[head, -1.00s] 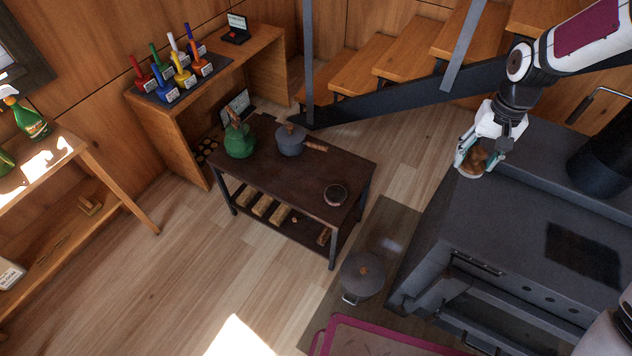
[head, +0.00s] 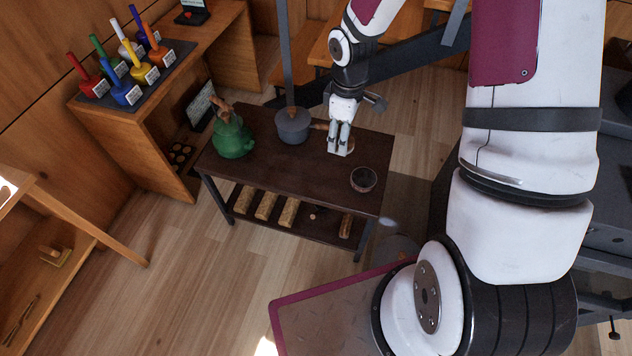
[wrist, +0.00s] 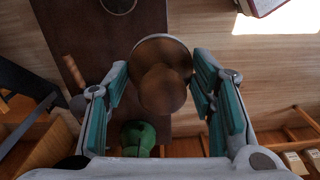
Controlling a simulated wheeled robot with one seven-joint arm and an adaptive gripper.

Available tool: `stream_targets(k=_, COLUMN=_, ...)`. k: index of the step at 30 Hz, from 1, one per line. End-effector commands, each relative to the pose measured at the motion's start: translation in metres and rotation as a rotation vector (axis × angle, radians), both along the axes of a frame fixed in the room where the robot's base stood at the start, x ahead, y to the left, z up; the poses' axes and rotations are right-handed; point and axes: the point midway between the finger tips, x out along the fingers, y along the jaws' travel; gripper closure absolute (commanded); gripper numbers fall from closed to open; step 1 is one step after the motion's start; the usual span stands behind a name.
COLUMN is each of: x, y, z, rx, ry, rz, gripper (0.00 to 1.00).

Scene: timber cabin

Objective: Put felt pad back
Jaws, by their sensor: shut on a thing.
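My gripper (head: 340,149) hangs over the right half of the dark table (head: 270,171), pointing down. It is shut on the felt pad, a round brown disc with a rounded knob and a paler rim. The pad (wrist: 160,75) shows between the two teal-lined fingers in the wrist view. In the head view the fingers hide most of it. I cannot tell whether the pad touches the tabletop.
A dark bowl (head: 363,179) stands right of my gripper. A grey pot (head: 292,126) with a wooden handle and a green kettle (head: 232,137) stand to its left. Wooden blocks (head: 266,206) lie on the lower shelf. The table's front middle is clear.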

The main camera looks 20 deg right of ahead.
Motion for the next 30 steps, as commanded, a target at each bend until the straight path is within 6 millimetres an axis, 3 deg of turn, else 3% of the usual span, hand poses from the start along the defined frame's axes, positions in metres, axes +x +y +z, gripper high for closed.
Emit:
stream_targets(k=1, x=0.001, y=-0.002, z=-0.022, rx=0.001, ry=0.002, rz=0.067, gripper=0.72)
stream_targets(k=18, x=-0.044, y=-0.008, z=-0.165, rx=0.004, ry=0.014, rz=0.897, gripper=0.72)
stream_targets(k=24, x=-0.063, y=-0.006, z=-0.201, rx=0.003, ry=0.016, rz=1.13, gripper=0.72)
stream_targets(k=30, x=-0.074, y=-0.005, z=-0.215, rx=0.002, ry=0.017, rz=1.247, gripper=0.72)
